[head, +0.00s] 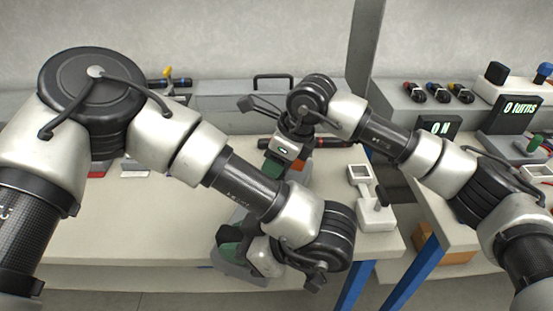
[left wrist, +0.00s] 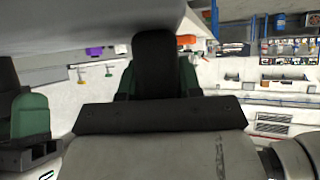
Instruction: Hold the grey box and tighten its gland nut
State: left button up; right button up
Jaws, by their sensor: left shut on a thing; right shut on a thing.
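The left gripper (head: 232,240) is low over the front edge of the bench, with its green finger partly behind my left forearm. In the left wrist view its dark and green finger (left wrist: 155,70) stands upright in the middle. A plain grey surface (left wrist: 90,20), seemingly the grey box, fills the top of that view, very close to the camera. The right gripper (head: 270,165) points down over the bench behind the left one. It is shut, but what it holds is hidden. Its green finger (left wrist: 30,117) shows at the left wrist view's left edge. I cannot make out the gland nut.
A grey case (head: 220,88) with a black handle stands at the back. A red and black tool (head: 335,142) lies behind the right gripper. A white fixture (head: 375,215) with a black lever stands at right. Displays (head: 520,107) read "0 turns" and "0 N".

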jog(key=m+t, duration=0.1)
jog(key=m, duration=0.2)
jog(key=m+t+h, duration=0.1)
jog(key=m, duration=0.2)
jog(key=shift+w+d+m+h, duration=0.1)
jog(key=shift+m+h, duration=0.2)
jog(key=shift+m, duration=0.1)
dwell(0.4)
jog(key=o, duration=0.9)
jog(key=shift+o, duration=0.2)
jog(key=shift+r, duration=0.1)
jog(key=v, duration=1.1)
jog(key=shift+s+r, duration=0.25)
jog(key=shift+r, duration=0.1)
jog(key=shift+d, duration=0.15)
